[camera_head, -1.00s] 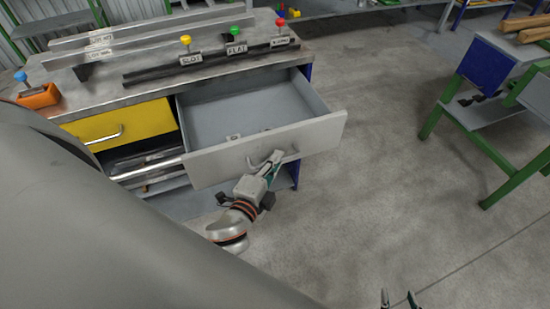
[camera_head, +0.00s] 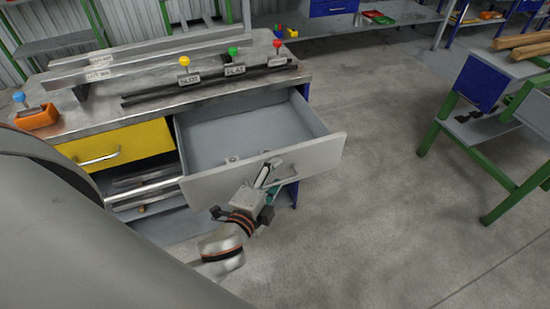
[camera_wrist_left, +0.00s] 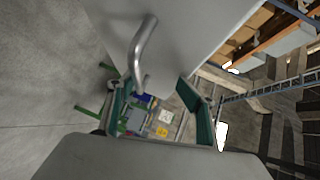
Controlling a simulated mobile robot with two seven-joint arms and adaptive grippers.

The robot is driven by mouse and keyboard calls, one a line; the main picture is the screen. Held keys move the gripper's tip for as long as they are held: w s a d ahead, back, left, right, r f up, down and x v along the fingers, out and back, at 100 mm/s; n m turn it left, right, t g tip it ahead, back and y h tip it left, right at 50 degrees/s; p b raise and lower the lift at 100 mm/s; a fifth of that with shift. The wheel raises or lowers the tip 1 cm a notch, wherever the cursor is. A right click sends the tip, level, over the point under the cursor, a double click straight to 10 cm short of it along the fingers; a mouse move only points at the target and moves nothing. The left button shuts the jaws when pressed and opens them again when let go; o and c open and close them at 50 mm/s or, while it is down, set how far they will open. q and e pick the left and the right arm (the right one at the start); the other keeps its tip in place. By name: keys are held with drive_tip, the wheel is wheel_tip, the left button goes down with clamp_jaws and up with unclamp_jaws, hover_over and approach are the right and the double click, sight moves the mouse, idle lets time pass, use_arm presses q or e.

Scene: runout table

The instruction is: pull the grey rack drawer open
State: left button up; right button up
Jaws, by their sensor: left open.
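The grey rack drawer (camera_head: 225,187) stands pulled well out of the rack, and its empty-looking inside shows. Its bar handle (camera_head: 287,181) is on the front panel, partly hidden by my left gripper (camera_head: 268,174). In the left wrist view the curved metal handle (camera_wrist_left: 143,48) stands out from the pale drawer front (camera_wrist_left: 190,35). My left gripper (camera_wrist_left: 157,100) is open there, its green fingers apart, with the handle's near end close to the left finger. I cannot tell whether they touch. My right gripper is not in view.
A yellow drawer (camera_head: 120,145) is shut to the left of the grey one. The rack top (camera_head: 150,95) carries metal bars, labelled knobs and an orange block (camera_head: 37,117). A green-legged stand (camera_head: 475,140) is at the right. The floor between is clear.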

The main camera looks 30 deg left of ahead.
sight(275, 155)
use_arm(q)
drive_tip(key=o, duration=1.3)
drive_tip(key=shift+t, duration=0.4)
drive_tip(key=r, duration=0.4)
drive_tip(key=w+r, duration=0.1)
drive_tip(key=r, duration=0.1)
drive_tip(key=shift+a+r, duration=0.2)
drive_tip(key=shift+r, duration=0.2)
drive_tip(key=shift+o, duration=0.7)
drive_tip(key=shift+s+r, duration=0.15)
drive_tip(key=shift+r, duration=0.3)
wheel_tip(275, 155, down, 3)
drive_tip(key=shift+f+g, duration=0.1)
drive_tip(key=shift+g, duration=0.3)
drive_tip(key=shift+s+d, duration=0.15)
drive_tip(key=shift+s, duration=0.3)
drive_tip(key=c, duration=0.3)
drive_tip(key=shift+v, duration=1.35)
drive_tip(key=shift+c, duration=1.4)
drive_tip(key=shift+s, duration=0.5)
drive_tip(key=c, duration=1)
drive_tip(key=shift+s+d+f, duration=0.1)
drive_tip(key=shift+s, duration=0.65)
drive_tip(key=shift+c, duration=0.5)
drive_tip(key=v, duration=0.2)
drive_tip(key=b+v, duration=0.1)
drive_tip(key=shift+s+f, duration=0.1)
drive_tip(key=shift+s, duration=0.3)
